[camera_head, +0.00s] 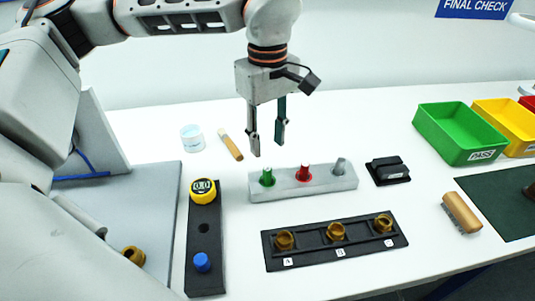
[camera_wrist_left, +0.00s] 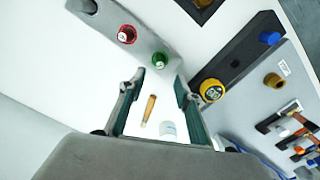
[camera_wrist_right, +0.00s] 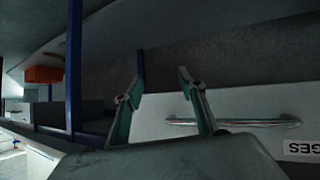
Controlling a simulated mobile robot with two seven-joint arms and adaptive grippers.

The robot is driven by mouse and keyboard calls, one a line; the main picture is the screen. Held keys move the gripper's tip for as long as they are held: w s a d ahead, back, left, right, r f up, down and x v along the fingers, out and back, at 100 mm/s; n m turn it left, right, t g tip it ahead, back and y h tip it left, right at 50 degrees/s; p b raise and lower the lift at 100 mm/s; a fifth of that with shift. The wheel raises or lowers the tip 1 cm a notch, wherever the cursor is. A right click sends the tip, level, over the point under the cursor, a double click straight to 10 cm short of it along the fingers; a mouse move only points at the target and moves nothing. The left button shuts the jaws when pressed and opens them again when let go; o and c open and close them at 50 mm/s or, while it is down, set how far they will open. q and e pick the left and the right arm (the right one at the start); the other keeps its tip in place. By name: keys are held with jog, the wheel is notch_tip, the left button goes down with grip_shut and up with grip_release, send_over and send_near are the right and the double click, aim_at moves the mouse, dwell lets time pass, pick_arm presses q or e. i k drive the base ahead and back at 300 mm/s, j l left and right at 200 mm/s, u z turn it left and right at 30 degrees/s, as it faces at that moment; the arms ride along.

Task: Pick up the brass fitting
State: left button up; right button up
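Several brass fittings are in view. Three sit in the black rack with lettered labels: one at the left (camera_head: 285,240), one in the middle (camera_head: 335,231) and one at the right (camera_head: 383,223). Another brass fitting (camera_head: 134,255) lies on the grey mat at the left, partly behind my arm; it also shows in the left wrist view (camera_wrist_left: 273,80). My left gripper (camera_head: 268,148) is open and empty, pointing down above the table behind the grey block of plugs. My right gripper (camera_wrist_right: 160,90) is open and empty, facing a drawer handle, away from the tabletop.
The grey block (camera_head: 330,184) holds green, red and grey plugs. A black holder (camera_head: 206,219) carries a yellow gauge (camera_head: 203,190) and a blue cap (camera_head: 202,262). A brush (camera_head: 462,212), a green bin (camera_head: 455,130) and a yellow bin (camera_head: 508,122) stand right.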

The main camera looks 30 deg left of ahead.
aim_at(382, 225)
jog(key=k+l, duration=0.3)
jog(key=k, duration=0.15)
jog(key=k+l, duration=0.35)
jog(key=k, duration=0.1)
